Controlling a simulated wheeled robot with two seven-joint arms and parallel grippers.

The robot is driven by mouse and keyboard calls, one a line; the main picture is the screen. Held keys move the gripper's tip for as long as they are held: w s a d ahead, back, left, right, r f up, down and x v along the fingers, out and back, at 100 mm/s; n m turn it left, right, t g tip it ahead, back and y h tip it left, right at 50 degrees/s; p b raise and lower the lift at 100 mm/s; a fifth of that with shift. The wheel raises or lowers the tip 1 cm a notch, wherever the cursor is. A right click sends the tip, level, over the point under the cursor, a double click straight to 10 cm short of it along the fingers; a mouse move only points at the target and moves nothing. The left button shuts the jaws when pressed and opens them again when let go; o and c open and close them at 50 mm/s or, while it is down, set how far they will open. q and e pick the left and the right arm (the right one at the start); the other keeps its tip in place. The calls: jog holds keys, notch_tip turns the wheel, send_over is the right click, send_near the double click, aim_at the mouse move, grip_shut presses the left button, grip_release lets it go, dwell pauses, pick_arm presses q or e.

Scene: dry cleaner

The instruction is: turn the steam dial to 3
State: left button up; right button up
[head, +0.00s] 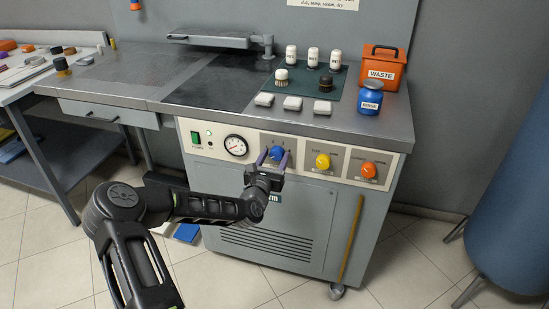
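The control panel (304,158) runs along the front of the grey steam table. On it are a blue dial (276,153), a yellow dial (323,161) and an orange dial (368,170). The small labels and numbers are too small to read, so I cannot tell which dial is marked steam or where each points. My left gripper (273,157) is in front of the blue dial with its two purple-tipped fingers apart, one on each side of the dial. I cannot tell if they touch it. My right gripper is not in view.
A gauge (235,146) and a green switch (195,138) sit left of the dials. On the tabletop are white bottles (312,57), a blue jar (370,101) and an orange waste bin (384,68). A blue padded form (515,210) stands at the right.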

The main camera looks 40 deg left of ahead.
pick_arm(q)
grip_shut()
dwell(0.3)
